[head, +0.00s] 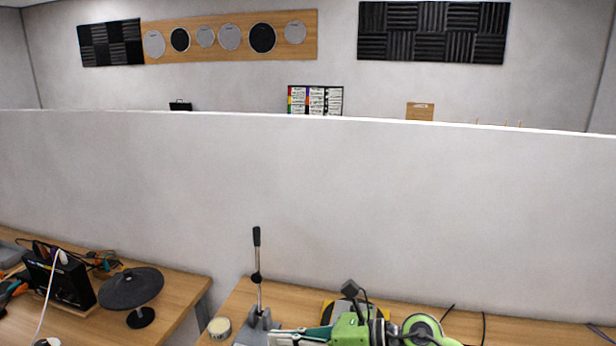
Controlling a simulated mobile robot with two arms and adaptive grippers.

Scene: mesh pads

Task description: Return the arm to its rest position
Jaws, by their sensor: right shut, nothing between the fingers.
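My right arm (425,330), with green and dark links, lies low along the bottom edge, over the right-hand table. Its gripper (275,338) points left and is shut, with nothing seen between the fingers. The bottom edge of the picture cuts off part of it. It appears just beside the grey base of a lever stand (258,290); I cannot tell whether they touch. My left gripper is not in view.
A round tin (219,328) sits left of the lever stand. A yellow-edged device (330,308) is behind my arm. A dark round pad on a stand (131,288) is on the left table. A pale partition (300,190) rises behind both tables.

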